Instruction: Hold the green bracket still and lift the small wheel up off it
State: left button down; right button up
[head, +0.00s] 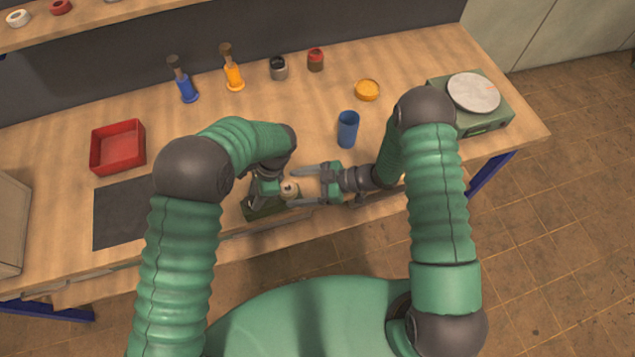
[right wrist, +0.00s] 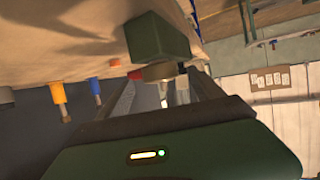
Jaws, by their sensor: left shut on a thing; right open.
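The green bracket (head: 262,208) stands near the front edge of the workbench, partly hidden by my left gripper. My left gripper (head: 266,188) is shut on the bracket. The small pale wheel (head: 290,189) is at the bracket's right side, between the fingers of my right gripper. My right gripper (head: 304,187) is open, its fingers pointing left around the wheel; I cannot tell whether they touch it. In the right wrist view the bracket's green block (right wrist: 157,38) is ahead of the open fingers, with a pale rounded part, likely the wheel (right wrist: 158,70), below it.
A dark mat (head: 120,215) and a red tray (head: 118,148) lie to the left. A blue cup (head: 348,129) stands just behind my right gripper. Blue (head: 183,82) and orange (head: 232,70) tools stand farther back. A green scale (head: 485,115) is at the right end.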

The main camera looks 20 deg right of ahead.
aim_at(293, 187)
jog(key=shift+x, duration=0.85)
grip_shut()
jog(key=shift+r, duration=3.3)
pick_arm(q)
jog(key=c, duration=0.9)
grip_release()
jog(key=shift+w, duration=0.1)
jog(key=shift+c, duration=0.2)
pick_arm(e)
jog(key=shift+w, duration=0.1)
